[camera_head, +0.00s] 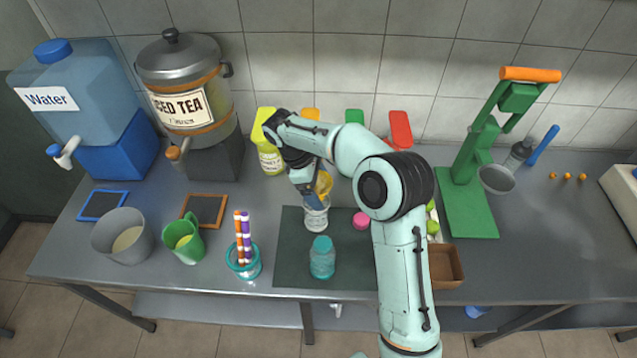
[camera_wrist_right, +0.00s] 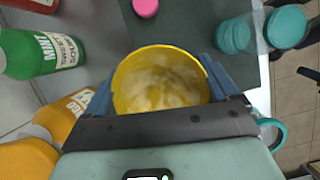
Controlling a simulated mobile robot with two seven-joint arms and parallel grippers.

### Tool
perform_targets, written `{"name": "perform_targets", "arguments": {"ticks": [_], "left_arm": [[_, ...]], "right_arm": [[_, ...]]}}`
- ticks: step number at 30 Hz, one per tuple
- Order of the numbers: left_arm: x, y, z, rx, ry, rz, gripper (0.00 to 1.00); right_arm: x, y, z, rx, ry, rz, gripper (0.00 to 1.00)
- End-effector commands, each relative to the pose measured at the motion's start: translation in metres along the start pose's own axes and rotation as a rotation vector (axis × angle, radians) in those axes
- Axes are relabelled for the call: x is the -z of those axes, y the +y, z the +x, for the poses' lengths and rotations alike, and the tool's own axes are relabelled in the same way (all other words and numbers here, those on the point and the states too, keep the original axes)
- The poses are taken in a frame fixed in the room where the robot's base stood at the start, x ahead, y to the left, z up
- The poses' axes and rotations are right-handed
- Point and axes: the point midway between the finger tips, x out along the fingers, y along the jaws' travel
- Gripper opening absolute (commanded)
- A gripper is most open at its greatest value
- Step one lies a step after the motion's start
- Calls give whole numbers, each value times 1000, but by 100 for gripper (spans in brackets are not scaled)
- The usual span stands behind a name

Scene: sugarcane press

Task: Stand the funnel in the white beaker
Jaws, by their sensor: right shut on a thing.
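My right gripper (camera_head: 316,196) is shut on the yellow funnel (camera_head: 324,183). In the right wrist view the funnel (camera_wrist_right: 160,80) sits between the two blue fingers (camera_wrist_right: 162,82), its round mouth facing the camera, with a pale, mottled look inside. The white beaker (camera_head: 317,218) stands on the dark mat, just below the gripper. The fingers cover part of its top. I cannot tell whether the funnel's lower end is inside the beaker. My left gripper is not in view.
On the dark mat (camera_head: 290,265) stand a teal-lidded jar (camera_head: 322,260) and a pink piece (camera_head: 361,220). Colored bottles, including a green one (camera_wrist_right: 40,53), line the wall behind. A straw holder (camera_head: 244,262) stands left, and the green press (camera_head: 470,190) stands right.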

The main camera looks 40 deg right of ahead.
Motion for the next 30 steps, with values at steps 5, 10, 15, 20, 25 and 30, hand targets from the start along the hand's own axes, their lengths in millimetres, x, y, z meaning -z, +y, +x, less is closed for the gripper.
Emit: {"name": "perform_targets", "arguments": {"ticks": [5,10,15,20,25,30], "left_arm": [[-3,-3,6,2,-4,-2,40],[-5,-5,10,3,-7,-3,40],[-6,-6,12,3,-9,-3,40],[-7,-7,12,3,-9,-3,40],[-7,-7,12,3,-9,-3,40],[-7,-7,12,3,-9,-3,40]], "right_arm": [[6,0,15,0,-1,-1,54],[11,0,26,0,-1,-1,54],[14,0,33,0,-1,-1,54],[15,0,36,-1,-1,-1,54],[15,0,36,-1,0,-1,54],[15,0,36,-1,0,-1,54]]}}
